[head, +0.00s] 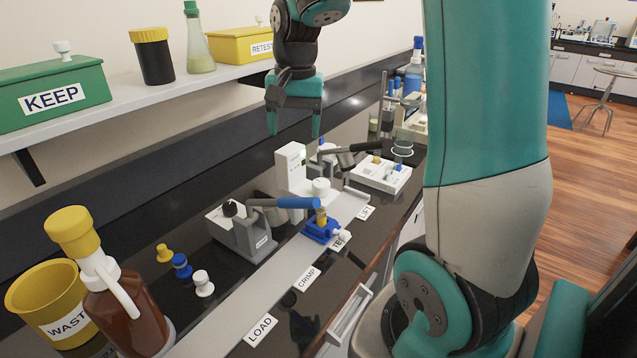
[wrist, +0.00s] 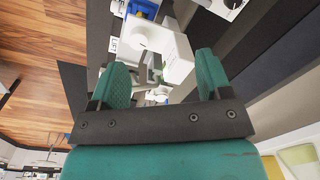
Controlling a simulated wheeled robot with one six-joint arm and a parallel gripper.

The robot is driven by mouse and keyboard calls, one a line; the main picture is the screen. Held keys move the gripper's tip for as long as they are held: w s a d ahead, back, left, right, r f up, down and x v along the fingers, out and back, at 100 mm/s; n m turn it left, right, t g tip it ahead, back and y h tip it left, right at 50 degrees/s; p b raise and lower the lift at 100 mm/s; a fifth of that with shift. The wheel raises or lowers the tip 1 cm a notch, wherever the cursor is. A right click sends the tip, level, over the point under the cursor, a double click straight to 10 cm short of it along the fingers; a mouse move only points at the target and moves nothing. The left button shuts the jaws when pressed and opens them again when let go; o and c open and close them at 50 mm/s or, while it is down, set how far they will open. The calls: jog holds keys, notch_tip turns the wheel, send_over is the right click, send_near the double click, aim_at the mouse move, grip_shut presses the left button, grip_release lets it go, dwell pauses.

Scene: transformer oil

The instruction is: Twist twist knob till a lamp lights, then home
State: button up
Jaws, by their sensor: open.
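My gripper (head: 294,132) is open and empty. It hangs above the bench with its fingers pointing down, over and behind a white upright device (head: 290,170). A round white knob-like part (head: 321,187) sits at the device's front right, well below my fingers; I cannot tell surely that it is the twist knob. In the wrist view, my two fingers (wrist: 163,72) are apart, with the white device (wrist: 178,58) and round white part (wrist: 140,32) beyond them. A small green patch shows on the device; I cannot tell whether a lamp is lit.
A blue carrier (head: 320,231) with a gold-topped piece stands on the pale track. A grey press with a blue handle (head: 290,203) is left of it. A shelf above holds a green KEEP box (head: 52,97). A brown bottle (head: 130,310) and yellow WASTE bin (head: 55,310) stand front left.

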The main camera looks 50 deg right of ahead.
aim_at(321, 182)
jog(key=d+m, duration=0.4)
jog(key=d, duration=0.4)
jog(key=f+p, duration=0.1)
jog(key=f, duration=0.5)
jog(key=f+p, duration=0.1)
jog(key=f, duration=0.4)
jog(key=f+p, duration=0.1)
jog(key=f, duration=0.5)
jog(key=shift+w+f, duration=0.25)
jog(key=shift+f, duration=0.05)
